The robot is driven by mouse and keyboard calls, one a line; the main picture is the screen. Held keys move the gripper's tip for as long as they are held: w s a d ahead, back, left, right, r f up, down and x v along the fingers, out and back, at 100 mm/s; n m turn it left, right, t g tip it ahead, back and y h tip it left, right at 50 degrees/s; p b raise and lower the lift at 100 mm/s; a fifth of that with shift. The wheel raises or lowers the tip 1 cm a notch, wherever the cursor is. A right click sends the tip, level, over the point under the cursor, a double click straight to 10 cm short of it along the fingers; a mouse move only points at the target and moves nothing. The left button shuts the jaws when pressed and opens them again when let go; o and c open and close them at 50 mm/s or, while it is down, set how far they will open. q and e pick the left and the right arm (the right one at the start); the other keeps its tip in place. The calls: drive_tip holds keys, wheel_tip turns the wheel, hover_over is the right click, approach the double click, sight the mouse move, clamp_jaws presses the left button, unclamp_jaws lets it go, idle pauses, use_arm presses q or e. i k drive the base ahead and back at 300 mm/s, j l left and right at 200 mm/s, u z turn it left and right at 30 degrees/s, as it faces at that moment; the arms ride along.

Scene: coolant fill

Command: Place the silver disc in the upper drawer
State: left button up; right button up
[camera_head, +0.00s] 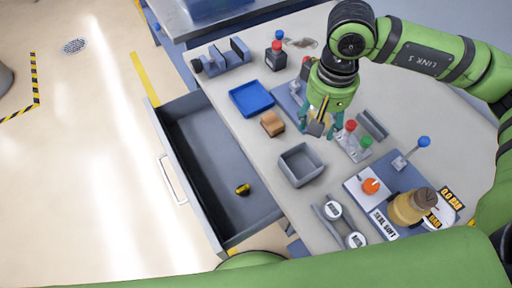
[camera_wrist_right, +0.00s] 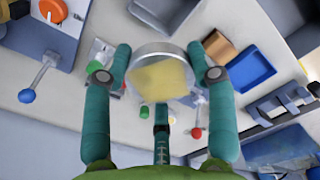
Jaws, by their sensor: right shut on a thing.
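My right gripper (camera_head: 320,124) is above the bench, to the right of the open drawer. In the right wrist view, its teal fingers close on the silver disc (camera_wrist_right: 162,78), which has a silver rim and a yellowish face. In the head view the disc is mostly hidden by the gripper; only a tan patch shows between the fingers. The grey drawer (camera_head: 167,165) is pulled out on the left side of the bench and holds only a small yellow-and-black object (camera_head: 243,190). My left gripper is not in view.
Between gripper and drawer sit a blue tray (camera_head: 251,99), a brown block (camera_head: 272,123) and a grey open box (camera_head: 301,165). Lever panels, an orange knob (camera_head: 371,186) and a brass-coloured canister (camera_head: 408,208) stand to the right. Much of the drawer's floor is clear.

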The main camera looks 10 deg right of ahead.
sight(212, 172)
drive_tip(key=i+j+z, duration=0.1)
drive_tip(key=j+z, duration=0.25)
drive_tip(key=j, duration=0.2)
drive_tip(key=j+z, duration=0.4)
drive_tip(key=j, duration=0.2)
drive_tip(key=j+z, duration=0.35)
drive_tip(key=j, duration=0.85)
drive_tip(key=k, duration=0.05)
